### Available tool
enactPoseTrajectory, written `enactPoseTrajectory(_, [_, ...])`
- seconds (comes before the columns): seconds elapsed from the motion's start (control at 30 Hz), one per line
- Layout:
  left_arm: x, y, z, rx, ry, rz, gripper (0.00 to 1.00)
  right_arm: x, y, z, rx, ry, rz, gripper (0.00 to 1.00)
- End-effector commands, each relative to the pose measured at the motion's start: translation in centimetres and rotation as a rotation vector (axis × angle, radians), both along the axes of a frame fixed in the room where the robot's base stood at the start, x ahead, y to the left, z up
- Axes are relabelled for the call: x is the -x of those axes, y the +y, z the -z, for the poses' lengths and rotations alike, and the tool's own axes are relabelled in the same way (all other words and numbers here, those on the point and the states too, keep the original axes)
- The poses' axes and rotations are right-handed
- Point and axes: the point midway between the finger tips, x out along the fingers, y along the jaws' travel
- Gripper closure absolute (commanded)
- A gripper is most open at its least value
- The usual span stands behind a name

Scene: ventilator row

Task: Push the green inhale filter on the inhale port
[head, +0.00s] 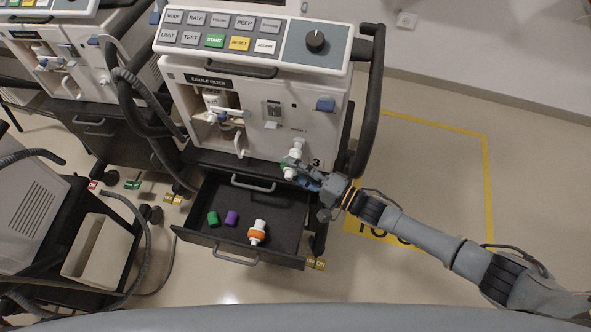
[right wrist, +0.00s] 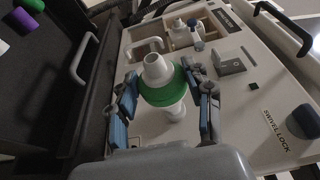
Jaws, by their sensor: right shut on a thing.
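The green inhale filter, white with a green band, shows in the head view (head: 289,171) at the lower right front of the middle ventilator (head: 255,95). It also shows in the right wrist view (right wrist: 158,94), its white nozzle toward the camera and its other white end toward the panel. My right gripper (head: 298,174) is shut on it; in the right wrist view the fingers (right wrist: 166,104) are on both sides of the band. The inhale port is hidden behind the filter, and I cannot tell whether they are joined. My left gripper is not in view.
Below is an open dark drawer (head: 190,238) with an orange-banded filter (head: 257,233), a green cap (head: 213,219) and a purple cap (head: 232,218). A thick dark handle (head: 371,110) runs down the ventilator's right side.

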Motion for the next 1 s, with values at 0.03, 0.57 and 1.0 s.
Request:
enactPoseTrajectory(0.03, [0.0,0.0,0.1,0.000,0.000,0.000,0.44,-0.1,0.0,0.0,0.000,0.000,0.000,1.00])
enactPoseTrajectory(0.57, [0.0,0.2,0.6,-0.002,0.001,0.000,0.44,-1.1,-0.3,0.0,0.000,-0.001,0.000,1.00])
enactPoseTrajectory(1.0, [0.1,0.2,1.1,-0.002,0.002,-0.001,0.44,-2.0,-0.5,0.0,0.001,-0.001,0.000,1.00])
